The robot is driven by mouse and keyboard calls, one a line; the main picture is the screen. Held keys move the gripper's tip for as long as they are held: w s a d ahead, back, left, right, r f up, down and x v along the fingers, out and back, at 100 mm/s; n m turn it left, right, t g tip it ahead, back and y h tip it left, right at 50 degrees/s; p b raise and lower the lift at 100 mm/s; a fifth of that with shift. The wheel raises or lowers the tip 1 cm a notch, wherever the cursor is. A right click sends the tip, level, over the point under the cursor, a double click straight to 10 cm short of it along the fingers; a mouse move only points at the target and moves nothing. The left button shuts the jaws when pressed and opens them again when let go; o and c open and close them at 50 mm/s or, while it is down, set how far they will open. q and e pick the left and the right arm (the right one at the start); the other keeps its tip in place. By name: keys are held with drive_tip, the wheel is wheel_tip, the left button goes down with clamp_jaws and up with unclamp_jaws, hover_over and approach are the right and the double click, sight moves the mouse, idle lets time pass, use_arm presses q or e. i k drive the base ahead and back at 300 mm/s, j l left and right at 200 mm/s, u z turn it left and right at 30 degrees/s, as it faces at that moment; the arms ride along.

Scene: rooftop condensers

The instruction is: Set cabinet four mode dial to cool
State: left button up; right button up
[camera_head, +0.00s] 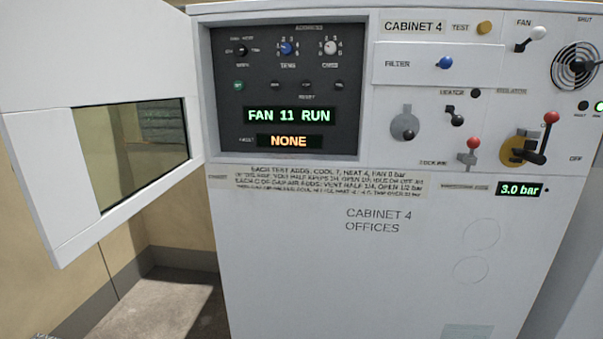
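Cabinet 4 (335,258) stands in front of me, labelled "CABINET 4 OFFICES". Its dark control panel (345,100) is uncovered, with the door (40,200) swung open to the left. A small black dial (241,51) sits at the panel's upper left. It looks like the mode dial, but its labels and pointer are too small to read surely. The green display (289,116) reads "FAN 11 RUN". The fault display (289,142) reads "NONE". Neither of my grippers is in view.
A blue dial (286,48) and a white dial (330,47) sit right of the black one. A row of small buttons (306,85) lies below. Red-knobbed levers (551,118) and a "3.0 bar" readout (519,190) are at the right. The open door blocks the left side.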

sight(241, 50)
drive_tip(key=j+z, duration=0.1)
drive_tip(key=j, duration=0.3)
drive_tip(key=k+j+z, duration=0.1)
drive_tip(key=j, duration=0.25)
drive_tip(key=k+j, duration=0.15)
drive_tip(key=j, duration=0.25)
drive_tip(key=k+j+z, duration=0.15)
drive_tip(key=j, duration=0.2)
drive_tip(key=j+z, duration=0.1)
drive_tip(key=j, duration=0.3)
drive_tip(key=k+j+z, duration=0.1)
drive_tip(key=j, duration=0.25)
drive_tip(key=k+j+z, duration=0.1)
drive_tip(key=j, duration=0.25)
drive_tip(key=j+z, duration=0.3)
drive_tip(key=i+l, duration=0.05)
